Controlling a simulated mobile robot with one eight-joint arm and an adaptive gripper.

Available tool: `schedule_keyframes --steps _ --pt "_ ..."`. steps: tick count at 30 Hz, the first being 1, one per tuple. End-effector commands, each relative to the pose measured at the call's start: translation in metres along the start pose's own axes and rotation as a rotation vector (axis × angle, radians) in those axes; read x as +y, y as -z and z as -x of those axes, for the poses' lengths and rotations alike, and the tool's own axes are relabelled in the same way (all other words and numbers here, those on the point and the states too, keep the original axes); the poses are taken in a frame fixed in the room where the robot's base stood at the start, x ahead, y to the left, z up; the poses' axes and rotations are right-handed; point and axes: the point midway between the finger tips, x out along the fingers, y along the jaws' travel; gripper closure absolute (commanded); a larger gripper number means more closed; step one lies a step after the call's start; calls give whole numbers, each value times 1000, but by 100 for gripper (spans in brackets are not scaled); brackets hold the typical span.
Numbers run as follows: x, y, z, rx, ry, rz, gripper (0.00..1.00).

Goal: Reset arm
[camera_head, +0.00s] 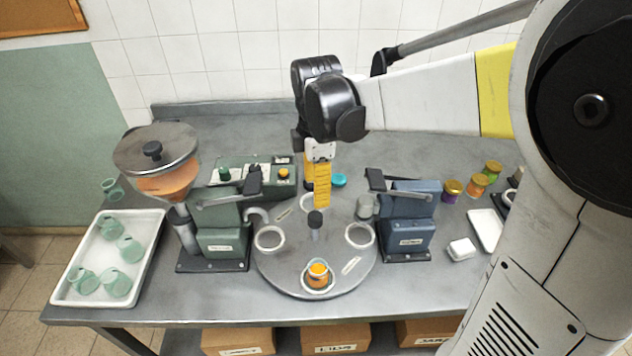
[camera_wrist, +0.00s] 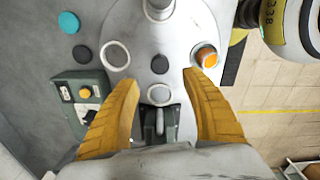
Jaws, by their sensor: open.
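My gripper (camera_head: 320,185) hangs over the back part of the round grey turntable (camera_head: 335,270) with its yellow fingers pointing down. In the wrist view my gripper (camera_wrist: 162,100) has its two yellow fingers spread wide, with nothing held between them. A jar with orange contents (camera_head: 318,272) stands in the front ring of the turntable, apart from the fingers. It also shows in the wrist view (camera_wrist: 206,57) beyond the right finger.
A green filling machine (camera_head: 222,240) with a hopper stands left, a blue machine (camera_head: 408,235) right. A white tray (camera_head: 75,292) holds several green jars. A control box (camera_head: 270,178) and teal lid (camera_head: 339,180) lie behind. Several filled jars (camera_head: 478,183) stand right. Cardboard boxes (camera_head: 335,338) sit below.

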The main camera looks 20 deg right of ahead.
Motion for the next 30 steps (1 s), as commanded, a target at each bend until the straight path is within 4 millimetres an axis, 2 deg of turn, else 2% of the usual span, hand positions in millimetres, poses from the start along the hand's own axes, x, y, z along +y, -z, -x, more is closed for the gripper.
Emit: schedule_keyframes --steps 3,6,20,23,25,30 --pt "0 0 12 0 0 0 45" --pt "0 0 16 0 0 0 45" --pt "-2 0 17 1 -6 -14 45" --pt "-11 -1 22 7 -43 -99 45" --pt "-24 -2 27 20 -91 -215 45" --pt "-65 -6 36 117 -254 -628 45"
